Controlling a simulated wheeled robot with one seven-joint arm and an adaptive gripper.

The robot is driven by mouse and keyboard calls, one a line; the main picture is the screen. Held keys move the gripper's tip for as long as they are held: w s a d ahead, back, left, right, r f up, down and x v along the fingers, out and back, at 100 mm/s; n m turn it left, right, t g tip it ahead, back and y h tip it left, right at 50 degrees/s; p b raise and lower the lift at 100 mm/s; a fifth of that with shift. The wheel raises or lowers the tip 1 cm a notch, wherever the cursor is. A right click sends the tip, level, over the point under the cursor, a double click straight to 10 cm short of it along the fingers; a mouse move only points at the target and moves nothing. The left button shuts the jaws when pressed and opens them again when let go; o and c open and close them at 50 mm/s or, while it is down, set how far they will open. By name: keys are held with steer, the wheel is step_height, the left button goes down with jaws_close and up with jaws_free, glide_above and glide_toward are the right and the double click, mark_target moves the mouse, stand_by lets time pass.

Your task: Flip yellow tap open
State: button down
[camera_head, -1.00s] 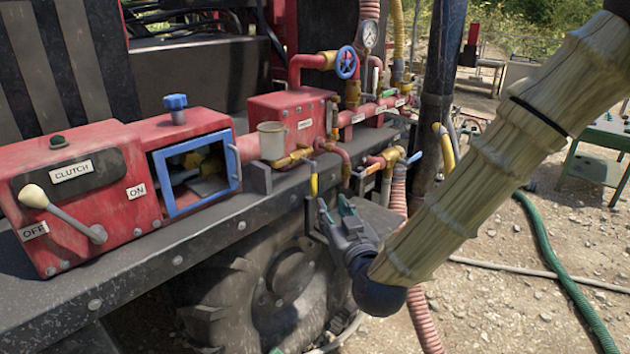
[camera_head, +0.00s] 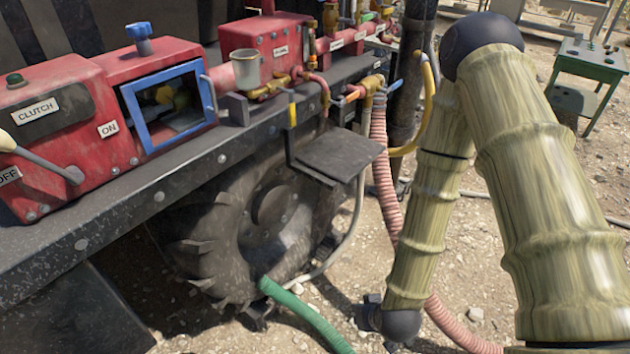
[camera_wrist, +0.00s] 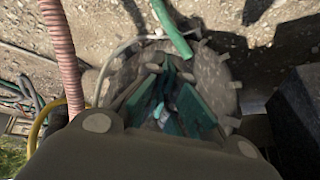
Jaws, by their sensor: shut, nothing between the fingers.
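The tap with a yellow lever (camera_head: 292,114) is on the brass pipework (camera_head: 268,91) below the metal cup, at the edge of the black deck. Its lever hangs straight down. My gripper (camera_head: 370,312) is low in front of the machine, well below the tap and to its right, mostly hidden by my dark wrist joint. In the wrist view my gripper (camera_wrist: 170,88) shows its green-padded fingers shut and empty, pointing toward the big wheel (camera_wrist: 222,75). I cannot make out the tap in the wrist view.
A black plate (camera_head: 340,154) juts out below the tap. An orange-handled valve (camera_head: 355,93) and a blue lever (camera_head: 395,86) sit to the right. A pink ribbed hose (camera_head: 384,175) and a green hose (camera_head: 305,315) run near my arm. A green table (camera_head: 590,62) stands behind.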

steer(key=s+d+f+g+h, duration=0.1)
steer(key=s+d+f+g, duration=0.2)
steer(key=s, duration=0.6)
steer(key=s+d+f+m+g+h, duration=0.1)
steer(key=s+d+f, duration=0.4)
steer(key=s, duration=0.5)
steer(key=shift+f+g, duration=0.9)
